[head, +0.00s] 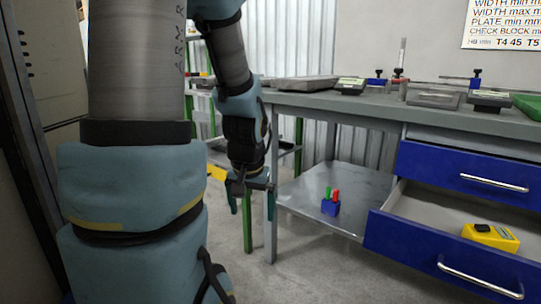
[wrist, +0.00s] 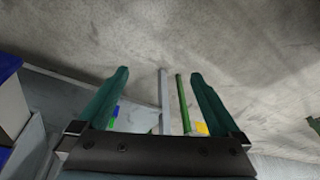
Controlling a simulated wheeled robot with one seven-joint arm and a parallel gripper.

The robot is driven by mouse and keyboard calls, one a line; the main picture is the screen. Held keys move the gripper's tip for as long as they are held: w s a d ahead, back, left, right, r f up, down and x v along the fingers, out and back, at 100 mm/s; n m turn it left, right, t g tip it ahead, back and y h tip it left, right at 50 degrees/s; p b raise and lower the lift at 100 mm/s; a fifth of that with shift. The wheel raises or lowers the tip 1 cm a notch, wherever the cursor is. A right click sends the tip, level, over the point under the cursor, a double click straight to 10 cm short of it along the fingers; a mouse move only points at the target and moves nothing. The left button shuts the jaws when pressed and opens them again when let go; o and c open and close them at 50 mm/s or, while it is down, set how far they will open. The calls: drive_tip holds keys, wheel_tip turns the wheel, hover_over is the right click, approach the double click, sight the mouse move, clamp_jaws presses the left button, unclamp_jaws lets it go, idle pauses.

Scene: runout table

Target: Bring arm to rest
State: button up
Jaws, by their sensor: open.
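My gripper (head: 246,200) hangs pointing down in the head view, just left of the workbench's front leg and above the floor. In the wrist view its two green fingers (wrist: 160,85) stand wide apart with nothing between them in their grasp. A grey table leg and a green post show beyond the fingers. My arm is bent, with its large upper links filling the left of the head view.
The grey workbench (head: 376,106) carries several gauges and plates. Its lower blue drawer (head: 440,255) stands open with a yellow device (head: 490,238) inside. A blue block with red and green pieces (head: 331,205) sits on the lower shelf (head: 350,182). Floor in front is clear.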

drive_tip(key=s+a+n+g, duration=0.1)
drive_tip(key=s+a+n, duration=0.1)
drive_tip(key=s, duration=0.4)
wheel_tip(320, 180, up, 25)
drive_tip(key=p, duration=2.5)
drive_tip(key=shift+w+m, duration=0.3)
drive_tip(key=shift+w, duration=0.1)
drive_tip(key=shift+a, duration=0.1)
